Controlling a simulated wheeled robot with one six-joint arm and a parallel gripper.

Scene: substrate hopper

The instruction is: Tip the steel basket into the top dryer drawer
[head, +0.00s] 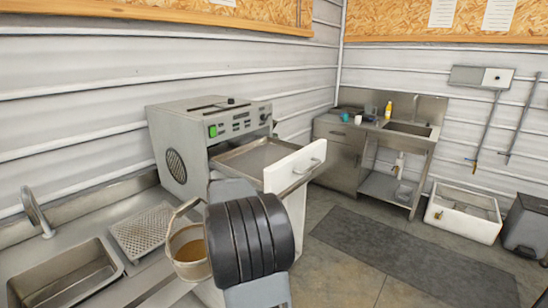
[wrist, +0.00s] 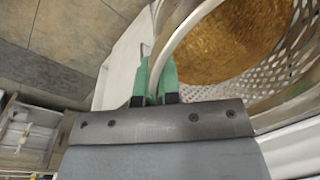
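The steel basket (head: 189,266) hangs upright beside my arm in the head view, with brown-gold loose material inside. In the wrist view its perforated wall (wrist: 293,62) and curved handle (wrist: 180,38) show. My gripper's green fingers (wrist: 156,82) are closed around the handle; in the head view my arm hides them. The top dryer drawer (head: 238,160) is pulled out from the dryer (head: 185,150), with a white front panel (head: 296,168) and handle. Its visible tray floor looks bare. The basket is in front of the drawer in the picture, lower and to its left.
A sink counter (head: 110,270) with a basin and a perforated drainer plate (head: 145,228) lies at the left. A second sink bench (head: 405,140), a white floor basin (head: 463,214) and a dark bin (head: 526,228) stand at the right. A dark mat (head: 405,260) covers open floor.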

